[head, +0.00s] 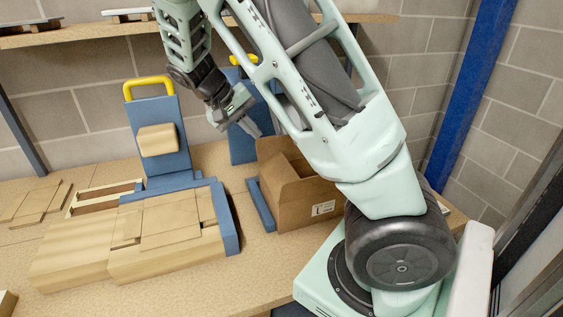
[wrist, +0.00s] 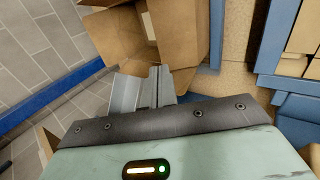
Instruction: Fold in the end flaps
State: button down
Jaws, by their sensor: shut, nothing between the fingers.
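A brown cardboard box (head: 290,205) with a white label stands on the bench, partly behind my arm in the head view. Its top is open; a flap (head: 275,150) stands up at its far left side. The wrist view shows the box (wrist: 182,30) from above, with raised flaps around an opening; I cannot tell which are end flaps. My gripper (head: 256,129) is above and to the left of the box in the head view. In the wrist view its fingers (wrist: 153,72) are together, empty, beside the box opening. I cannot tell whether they touch a flap.
A blue fixture (head: 165,180) with a yellow handle (head: 149,82) stands left of the box. Flat closed cartons (head: 165,230) lie in front of it. A blue rail (head: 262,205) runs along the box's left side. A shelf (head: 85,32) spans above.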

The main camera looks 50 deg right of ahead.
aim_at(289, 164)
jog(key=p+x, duration=0.3)
jog(key=x, duration=1)
jog(key=shift+s+f+p, duration=0.1)
jog(key=shift+f+p, duration=0.15)
jog(key=shift+p, duration=0.05)
jog(key=shift+d, duration=0.1)
jog(key=shift+s+d+f+t+y+b, duration=0.3)
jog(key=shift+d+f+t+y+b, duration=0.15)
jog(key=shift+y, duration=0.25)
jog(key=shift+b+x, duration=0.7)
jog(key=shift+x, duration=0.4)
jog(key=shift+s+d+f+b, duration=0.3)
jog(key=shift+d+f+b, duration=0.15)
jog(key=shift+d+f, duration=0.1)
jog(key=shift+f, duration=0.15)
